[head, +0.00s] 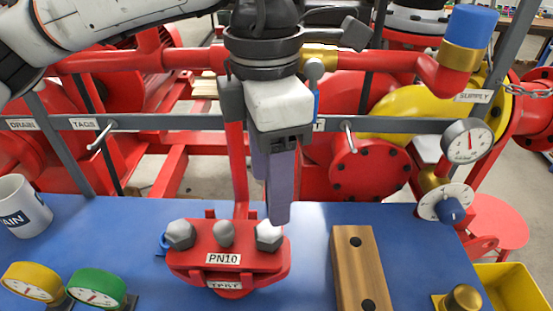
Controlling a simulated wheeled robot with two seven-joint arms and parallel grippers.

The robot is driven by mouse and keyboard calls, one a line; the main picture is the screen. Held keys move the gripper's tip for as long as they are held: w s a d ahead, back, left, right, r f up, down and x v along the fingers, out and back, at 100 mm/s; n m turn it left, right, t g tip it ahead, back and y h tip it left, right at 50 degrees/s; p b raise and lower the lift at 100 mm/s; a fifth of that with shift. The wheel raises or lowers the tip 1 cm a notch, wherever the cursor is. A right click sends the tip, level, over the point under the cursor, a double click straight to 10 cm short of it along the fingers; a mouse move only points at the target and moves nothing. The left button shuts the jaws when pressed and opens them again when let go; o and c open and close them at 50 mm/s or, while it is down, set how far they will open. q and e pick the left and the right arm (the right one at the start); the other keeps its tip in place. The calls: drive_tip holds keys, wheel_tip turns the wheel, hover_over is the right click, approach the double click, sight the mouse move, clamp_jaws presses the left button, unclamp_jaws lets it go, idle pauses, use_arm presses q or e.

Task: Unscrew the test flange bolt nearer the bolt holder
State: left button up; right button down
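The red test flange (228,258), labelled PN10, stands on the blue bench top. It carries two grey hex bolts, a left one (180,235) and a right one (268,237), with a rounded grey knob (224,234) between them. The right bolt is nearer the wooden bolt holder (348,270), a block with two dark holes. My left gripper (277,219) points down with its fingertips at the top of the right bolt's head. One finger largely covers the other, so its opening and any contact with the bolt are unclear. My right gripper is out of view.
Yellow (31,283) and green (98,288) gauges and a white mug (22,207) stand at the left. A pressure gauge (467,141), a dial with a blue knob (446,203) and a yellow bin (512,287) are at the right. A grey rail (205,122) crosses behind the bench.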

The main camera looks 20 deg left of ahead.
sight(268, 231)
use_arm(q)
drive_tip(key=f+p, duration=0.1)
drive_tip(key=f, duration=0.9)
drive_tip(key=shift+a, duration=0.2)
